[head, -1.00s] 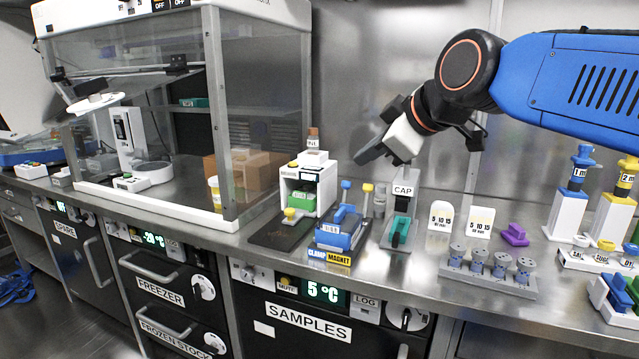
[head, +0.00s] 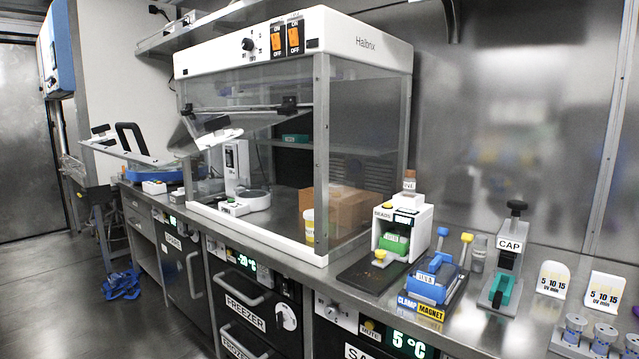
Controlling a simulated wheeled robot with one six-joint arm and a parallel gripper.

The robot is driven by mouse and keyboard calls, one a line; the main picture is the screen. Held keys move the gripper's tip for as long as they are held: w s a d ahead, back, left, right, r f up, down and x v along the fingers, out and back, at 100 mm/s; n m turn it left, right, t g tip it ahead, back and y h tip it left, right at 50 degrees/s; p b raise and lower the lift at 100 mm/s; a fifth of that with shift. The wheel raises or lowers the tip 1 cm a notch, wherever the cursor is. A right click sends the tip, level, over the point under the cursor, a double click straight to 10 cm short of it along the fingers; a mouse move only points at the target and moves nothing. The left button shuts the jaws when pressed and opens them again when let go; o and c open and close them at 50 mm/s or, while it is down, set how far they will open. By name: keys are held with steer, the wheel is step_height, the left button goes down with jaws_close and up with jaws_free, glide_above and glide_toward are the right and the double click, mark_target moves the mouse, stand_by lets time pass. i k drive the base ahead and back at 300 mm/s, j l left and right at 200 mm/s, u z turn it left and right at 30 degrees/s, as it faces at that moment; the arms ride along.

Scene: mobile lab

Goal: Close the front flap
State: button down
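The hood (head: 365,52) is a white-topped cabinet with clear panes, standing on the steel bench. Its clear front flap (head: 205,120) hangs from a dark hinge bar (head: 240,108) across the front. The flap is tilted outward, with a white handle piece (head: 220,138) near its lower edge. The front opening below it is uncovered. The flap's exact edges are hard to see through the clear panes. My gripper is not in view.
Inside the hood are a white instrument (head: 236,165), a yellow-capped jar (head: 308,225) and a brown box (head: 335,207). Right of it stand a bead unit (head: 402,228), a blue clamp magnet (head: 432,282) and a CAP press (head: 508,258). The floor at left is mostly clear.

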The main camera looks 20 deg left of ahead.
mark_target(157, 142)
steer(key=u, duration=1.55)
